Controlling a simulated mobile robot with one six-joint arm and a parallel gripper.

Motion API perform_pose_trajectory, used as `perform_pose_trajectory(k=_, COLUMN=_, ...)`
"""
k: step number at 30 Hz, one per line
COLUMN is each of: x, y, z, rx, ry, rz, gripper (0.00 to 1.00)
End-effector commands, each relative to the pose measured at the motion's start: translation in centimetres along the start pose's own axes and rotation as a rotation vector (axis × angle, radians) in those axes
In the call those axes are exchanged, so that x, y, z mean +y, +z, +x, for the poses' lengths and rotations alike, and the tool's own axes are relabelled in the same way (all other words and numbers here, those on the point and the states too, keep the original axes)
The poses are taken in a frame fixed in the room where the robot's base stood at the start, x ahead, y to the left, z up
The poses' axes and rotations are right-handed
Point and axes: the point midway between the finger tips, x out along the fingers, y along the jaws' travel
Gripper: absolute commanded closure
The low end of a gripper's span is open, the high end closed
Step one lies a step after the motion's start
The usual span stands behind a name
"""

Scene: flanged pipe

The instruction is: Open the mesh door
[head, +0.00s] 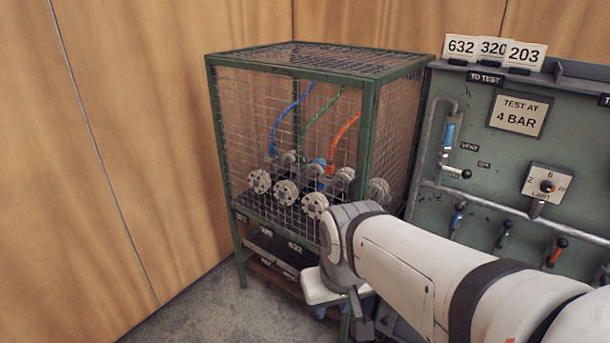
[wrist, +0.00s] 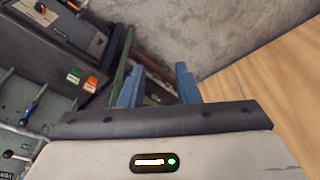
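The mesh door (head: 285,140) is the front face of a green-framed wire cage at the centre of the head view. It looks flush with the frame, so it appears shut. I cannot make out a handle or latch. My gripper (wrist: 158,82) shows two blue fingers standing apart with nothing held between them in the wrist view. In the head view my arm hides part of the cage's lower right front, and my gripper's pale body (head: 325,287) is low in front of it. The fingers are mostly hidden there.
Flanged pipe ends (head: 286,192) and blue, green and orange hoses (head: 345,130) are inside the cage. A dark shelf (head: 270,247) sits below. A green test panel (head: 480,150) with valves and a dial stands at right. Wooden wall (head: 100,150) is at left; floor (head: 190,315) there is clear.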

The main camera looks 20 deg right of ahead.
Motion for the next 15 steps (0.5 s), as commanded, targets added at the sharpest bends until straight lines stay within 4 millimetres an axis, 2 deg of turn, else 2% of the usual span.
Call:
perform_pose_trajectory(k=2, x=0.3, y=-0.5, z=0.3, rx=0.013, ry=0.007, rz=0.006, gripper=0.71)
perform_pose_trajectory(k=5, x=0.8, y=-2.5, z=1.4, rx=0.071, ry=0.033, rz=0.016, gripper=0.71)
perform_pose_trajectory(k=8, x=3.0, y=-6.0, z=3.1, rx=0.181, ry=0.081, rz=0.041, gripper=0.71)
perform_pose_trajectory(k=15, x=9.9, y=-16.2, z=7.1, rx=0.546, ry=0.176, rz=0.061, gripper=0.71)
